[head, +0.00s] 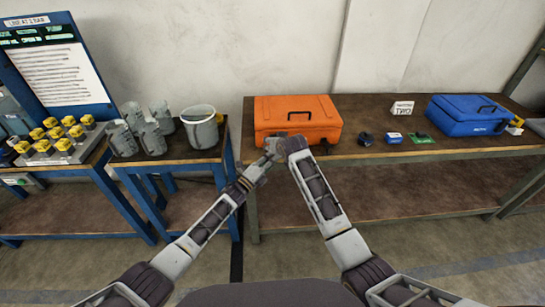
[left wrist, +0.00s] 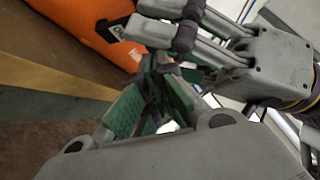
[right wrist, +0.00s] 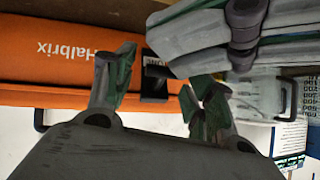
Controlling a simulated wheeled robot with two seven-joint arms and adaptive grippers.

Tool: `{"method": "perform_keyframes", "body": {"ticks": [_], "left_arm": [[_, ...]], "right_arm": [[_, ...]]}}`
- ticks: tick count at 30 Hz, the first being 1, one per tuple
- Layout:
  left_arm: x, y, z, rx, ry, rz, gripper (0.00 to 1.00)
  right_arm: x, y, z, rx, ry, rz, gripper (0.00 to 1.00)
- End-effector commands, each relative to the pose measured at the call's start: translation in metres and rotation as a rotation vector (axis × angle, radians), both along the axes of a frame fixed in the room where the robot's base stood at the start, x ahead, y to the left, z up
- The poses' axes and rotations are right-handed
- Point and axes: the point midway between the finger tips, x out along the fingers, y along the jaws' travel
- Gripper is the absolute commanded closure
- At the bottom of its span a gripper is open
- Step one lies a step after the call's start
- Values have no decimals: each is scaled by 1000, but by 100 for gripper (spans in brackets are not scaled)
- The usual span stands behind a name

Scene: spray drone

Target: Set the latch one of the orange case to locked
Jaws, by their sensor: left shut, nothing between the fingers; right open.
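The orange case (head: 300,112) stands shut on the brown workbench, its handle on top. In the right wrist view, a black latch (right wrist: 153,84) on the case (right wrist: 60,55) shows between the fingers of my open right gripper (right wrist: 158,90). Contact is unclear, and so is whether the latch is locked. The latch (left wrist: 112,30) also shows in the left wrist view, close to the right gripper's fingers. My left gripper (left wrist: 150,108) is shut and empty, beside the right one. In the head view, both grippers crowd the case's front left, hiding that latch; another dark latch (head: 327,145) is at front right.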

Motion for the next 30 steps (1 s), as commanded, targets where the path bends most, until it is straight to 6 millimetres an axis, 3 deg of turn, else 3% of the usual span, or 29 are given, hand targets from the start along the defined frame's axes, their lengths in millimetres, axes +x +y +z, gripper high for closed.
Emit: {"method": "perform_keyframes", "body": {"ticks": [30], "left_arm": [[-1,0,-1,2,1,0,100]], "right_arm": [[-60,-14,42,0,1,0,46]]}}
